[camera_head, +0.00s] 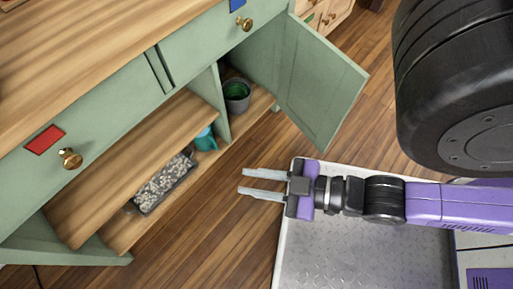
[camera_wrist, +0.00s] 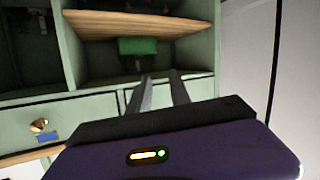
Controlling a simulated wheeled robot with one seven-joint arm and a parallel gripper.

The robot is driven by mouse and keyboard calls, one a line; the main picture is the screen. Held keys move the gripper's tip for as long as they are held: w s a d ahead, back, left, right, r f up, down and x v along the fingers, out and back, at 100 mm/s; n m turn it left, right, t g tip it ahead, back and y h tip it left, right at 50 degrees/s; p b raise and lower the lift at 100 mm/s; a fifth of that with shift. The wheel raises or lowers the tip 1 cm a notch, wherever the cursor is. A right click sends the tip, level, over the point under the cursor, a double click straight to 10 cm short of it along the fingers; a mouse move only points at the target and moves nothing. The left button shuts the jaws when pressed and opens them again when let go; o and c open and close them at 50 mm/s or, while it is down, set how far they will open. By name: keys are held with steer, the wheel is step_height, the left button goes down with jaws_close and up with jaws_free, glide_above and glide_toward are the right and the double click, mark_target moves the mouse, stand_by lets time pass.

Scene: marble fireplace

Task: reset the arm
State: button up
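My gripper (camera_head: 262,184) is at the right of the head view, over the front edge of my metal base. Its two pale fingers point left toward the green cabinet and are apart, with nothing visible between them. My purple and black arm runs off to the right. In the wrist view, the fingers (camera_wrist: 160,92) also show a gap and point up toward cabinet shelves. A green block-like thing (camera_wrist: 137,46) shows beyond them on a shelf.
The green cabinet (camera_head: 196,32) has an open right door (camera_head: 320,85) jutting out. Inside are a dark pot (camera_head: 237,92), a teal item (camera_head: 205,140) and a grey speckled tray (camera_head: 163,186). Drawers bear brass knobs (camera_head: 70,158). Wooden floor (camera_head: 225,215) lies clear between cabinet and base.

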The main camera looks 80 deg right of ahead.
steer(key=shift+s+a+r+m+y, duration=0.15)
steer(key=shift+r+m, duration=0.15)
steer(key=shift+r, duration=0.25)
steer(key=shift+s+a+r+m+y, duration=0.15)
steer(key=shift+r+m, duration=0.15)
steer(key=shift+r, duration=0.2)
steer(key=shift+r, duration=0.15)
step_height(320, 180, up, 33)
steer(key=p, duration=3.3)
steer(key=shift+s, duration=0.1)
